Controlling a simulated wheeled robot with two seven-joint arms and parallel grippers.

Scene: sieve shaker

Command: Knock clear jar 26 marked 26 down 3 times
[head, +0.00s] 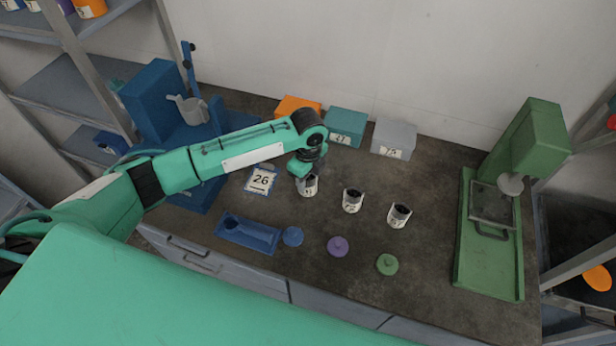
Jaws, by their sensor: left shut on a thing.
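My left gripper (302,168) points down at the middle of the bench and is shut on a small jar (308,187) with a white label. The arm covers part of the jar, and its label is too small to read surely. A white card marked 26 (262,180) with a blue edge lies just left of the jar. Two similar jars with dark contents stand upright to the right, the middle jar (353,201) and the right jar (399,216). I cannot tell from the labels which jar is 26. My right gripper is not in view.
Blue (293,236), purple (338,246) and green (387,264) lids lie in front, beside a blue tray (247,234). Orange (298,105), teal (345,127) and grey (394,139) boxes stand behind. A blue machine (155,100) is left, a green machine (535,145) right.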

